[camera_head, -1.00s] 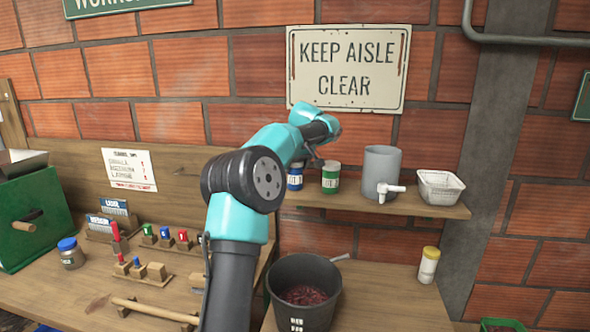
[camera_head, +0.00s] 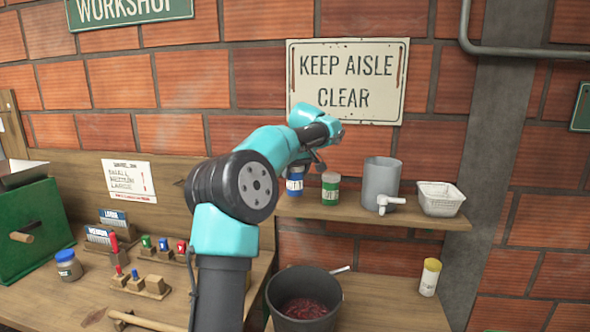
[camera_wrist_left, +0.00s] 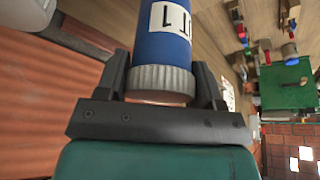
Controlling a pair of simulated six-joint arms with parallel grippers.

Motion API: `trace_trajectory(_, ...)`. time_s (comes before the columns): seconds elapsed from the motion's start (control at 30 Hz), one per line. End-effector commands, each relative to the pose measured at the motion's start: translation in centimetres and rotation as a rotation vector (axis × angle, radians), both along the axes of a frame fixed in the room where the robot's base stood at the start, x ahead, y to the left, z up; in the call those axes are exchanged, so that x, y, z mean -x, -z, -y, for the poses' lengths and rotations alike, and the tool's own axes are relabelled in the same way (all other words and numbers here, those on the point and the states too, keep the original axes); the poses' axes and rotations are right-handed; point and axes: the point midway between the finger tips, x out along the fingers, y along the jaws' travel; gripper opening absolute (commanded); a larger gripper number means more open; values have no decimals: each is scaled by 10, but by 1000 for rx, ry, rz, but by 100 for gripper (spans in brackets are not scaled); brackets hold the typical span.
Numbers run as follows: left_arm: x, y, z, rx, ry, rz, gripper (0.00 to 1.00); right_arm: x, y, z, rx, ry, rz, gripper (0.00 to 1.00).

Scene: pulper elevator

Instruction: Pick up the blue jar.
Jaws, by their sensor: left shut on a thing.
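The blue jar (camera_head: 295,180) has a white label and is at the left end of the wall shelf, partly behind my arm. In the left wrist view the blue jar (camera_wrist_left: 162,45) shows a white ridged band between the two dark fingers. My left gripper (camera_wrist_left: 162,82) is shut on the jar at this band. In the head view the left gripper (camera_head: 316,163) is small and mostly hidden by its own wrist. Whether the jar's base touches the shelf is hard to tell. My right gripper is not in view.
A green jar (camera_head: 330,188) stands close to the right on the shelf (camera_head: 345,212). Beyond it are a grey tapped container (camera_head: 381,180) and a white basket (camera_head: 440,197). A dark bucket (camera_head: 303,300) stands below. The sign (camera_head: 346,80) hangs on the wall above.

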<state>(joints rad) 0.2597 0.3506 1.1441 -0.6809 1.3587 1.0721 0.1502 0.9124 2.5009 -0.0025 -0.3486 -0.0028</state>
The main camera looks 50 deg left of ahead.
Motion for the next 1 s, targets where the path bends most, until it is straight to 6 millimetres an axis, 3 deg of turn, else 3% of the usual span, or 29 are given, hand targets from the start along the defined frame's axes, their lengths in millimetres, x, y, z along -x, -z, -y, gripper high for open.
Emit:
trace_trajectory(0.6,74,-11,85,0,2,3,34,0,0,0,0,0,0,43)
trace_trajectory(1.0,84,-12,96,0,-1,1,34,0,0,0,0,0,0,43)
